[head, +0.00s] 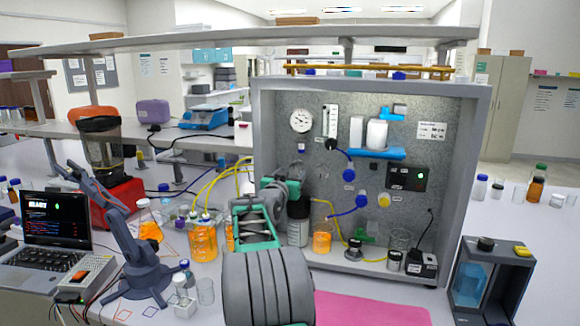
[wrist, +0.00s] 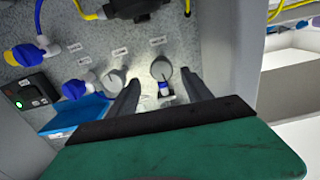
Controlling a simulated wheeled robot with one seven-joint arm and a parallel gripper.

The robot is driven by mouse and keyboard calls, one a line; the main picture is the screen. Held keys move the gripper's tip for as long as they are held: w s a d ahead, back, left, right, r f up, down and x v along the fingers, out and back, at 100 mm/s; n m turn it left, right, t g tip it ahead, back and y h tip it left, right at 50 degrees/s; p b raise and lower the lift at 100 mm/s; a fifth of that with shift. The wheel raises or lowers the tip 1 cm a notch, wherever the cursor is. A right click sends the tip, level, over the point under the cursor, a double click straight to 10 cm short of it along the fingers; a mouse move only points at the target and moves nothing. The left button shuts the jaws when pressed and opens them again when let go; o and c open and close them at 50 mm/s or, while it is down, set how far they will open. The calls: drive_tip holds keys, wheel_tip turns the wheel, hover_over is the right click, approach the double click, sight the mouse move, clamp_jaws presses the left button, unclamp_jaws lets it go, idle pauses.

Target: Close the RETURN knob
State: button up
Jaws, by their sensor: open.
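In the wrist view, my gripper (wrist: 161,77) is open, its two dark fingers pointing at the grey panel. A round grey knob (wrist: 162,67) shows between the fingertips, with a small blue-and-white part (wrist: 165,89) just below it in the picture. I cannot tell whether the fingers touch either. A second grey knob (wrist: 115,78) sits just left of the left finger. The labels are too small to read, so I cannot tell which knob is RETURN. In the head view, my gripper (head: 295,173) is at the panel's left part, and my arm hides the knobs there.
Blue knobs (wrist: 75,89), a blue shelf (wrist: 82,113) and a lit display (wrist: 27,92) lie left of the gripper in the wrist view. The cabinet's side wall (wrist: 228,55) is close on the right. Bottles and an orange-filled beaker (head: 321,242) stand below.

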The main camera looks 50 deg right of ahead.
sight(294, 169)
drive_tip(key=p+x, duration=0.1)
drive_tip(key=x, duration=0.2)
drive_tip(key=p+x, duration=0.1)
drive_tip(key=x, duration=0.1)
drive_tip(key=shift+w+d, duration=0.25)
drive_tip(key=shift+w, duration=0.15)
drive_tip(key=shift+w+d, duration=0.1)
drive_tip(key=shift+d, duration=0.25)
clamp_jaws()
